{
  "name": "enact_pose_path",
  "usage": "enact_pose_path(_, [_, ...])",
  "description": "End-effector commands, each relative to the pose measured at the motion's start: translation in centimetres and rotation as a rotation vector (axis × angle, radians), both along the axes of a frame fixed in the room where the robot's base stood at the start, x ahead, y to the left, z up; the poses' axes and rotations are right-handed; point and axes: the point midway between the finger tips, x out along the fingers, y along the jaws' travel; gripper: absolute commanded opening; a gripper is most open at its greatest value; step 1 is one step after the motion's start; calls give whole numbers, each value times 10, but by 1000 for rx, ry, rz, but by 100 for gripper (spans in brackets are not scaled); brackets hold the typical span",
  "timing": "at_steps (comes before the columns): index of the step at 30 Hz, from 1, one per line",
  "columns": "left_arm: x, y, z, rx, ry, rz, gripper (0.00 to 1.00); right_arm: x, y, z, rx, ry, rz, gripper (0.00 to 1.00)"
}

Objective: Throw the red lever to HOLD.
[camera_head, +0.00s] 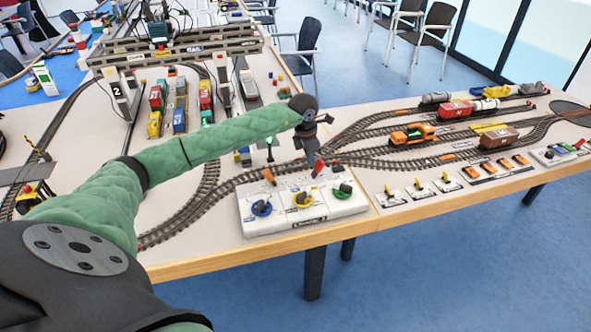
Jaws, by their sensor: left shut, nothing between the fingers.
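The white control box (290,222) stands at the table's front edge. A red lever (319,167) tilts up from its back right part. The writing beside the lever is too small to read, so I cannot tell which position it is at. My left gripper (312,160) reaches in from the left over the back of the box. Its shut fingers point down just left of the red lever; I cannot tell whether they touch it. My right gripper is not in view.
On the same box are an orange lever (268,175) and blue (261,208), yellow (304,200) and green (345,189) knobs. Tracks with an orange locomotive (412,134) and wagons run to the right. Model cranes (175,45) stand at the back left.

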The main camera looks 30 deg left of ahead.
Motion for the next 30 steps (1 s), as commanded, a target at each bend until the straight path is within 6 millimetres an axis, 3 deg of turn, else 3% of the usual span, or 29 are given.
enact_pose_path(30, [-1,1,16,-1,-1,0,0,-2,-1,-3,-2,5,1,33])
